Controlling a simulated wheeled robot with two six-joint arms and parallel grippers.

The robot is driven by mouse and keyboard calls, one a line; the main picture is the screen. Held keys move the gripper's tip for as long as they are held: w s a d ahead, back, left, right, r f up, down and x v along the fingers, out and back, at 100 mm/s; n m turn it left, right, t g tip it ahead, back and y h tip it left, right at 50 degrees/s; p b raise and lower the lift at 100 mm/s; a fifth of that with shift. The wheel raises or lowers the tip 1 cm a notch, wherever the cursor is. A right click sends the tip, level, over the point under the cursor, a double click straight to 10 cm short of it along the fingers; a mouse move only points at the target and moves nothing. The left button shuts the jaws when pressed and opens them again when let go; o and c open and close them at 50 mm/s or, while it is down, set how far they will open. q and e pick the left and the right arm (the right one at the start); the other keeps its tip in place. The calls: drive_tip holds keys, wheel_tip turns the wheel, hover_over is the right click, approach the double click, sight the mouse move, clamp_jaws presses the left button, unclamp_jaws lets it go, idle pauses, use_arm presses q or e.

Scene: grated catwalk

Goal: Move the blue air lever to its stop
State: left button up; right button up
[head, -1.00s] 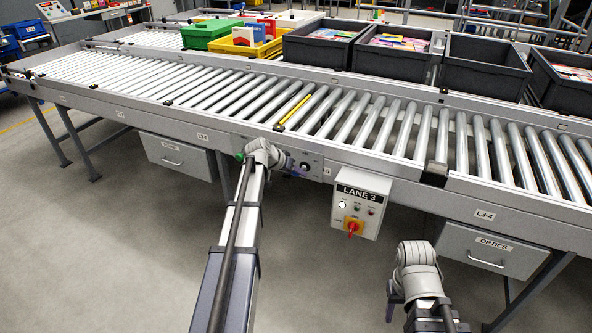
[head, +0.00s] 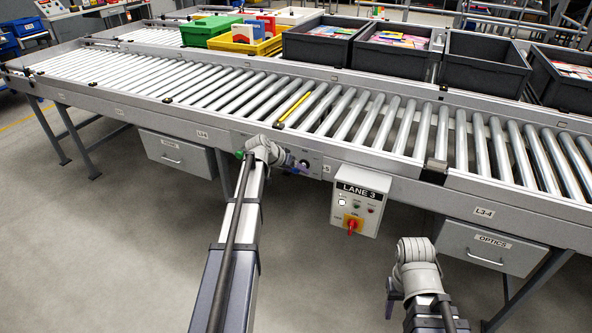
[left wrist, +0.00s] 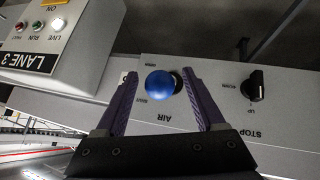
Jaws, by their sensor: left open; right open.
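The blue air lever shows in the left wrist view as a round blue knob (left wrist: 160,84) on a grey panel marked AIR. A dark round part sits just to the right of the knob, partly behind it. My left gripper (left wrist: 158,74) is open, with one purple finger on each side of the knob. I cannot tell whether either finger touches it. In the head view my left gripper (head: 301,167) is at the conveyor's front rail, and the lever is hard to make out there. My right gripper (head: 391,302) is low at the right, mostly hidden behind its own wrist.
A black STOP knob (left wrist: 252,84) is on the same panel to the right in the left wrist view. The LANE 3 box (head: 358,205) with a red switch hangs just right of my left gripper. The roller conveyor (head: 240,100) lies behind.

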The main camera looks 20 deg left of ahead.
use_arm(q)
drive_tip(key=p+v, duration=0.5)
drive_tip(key=v, duration=0.3)
drive_tip(key=shift+p, duration=0.35)
drive_tip(key=shift+w+f, duration=0.1)
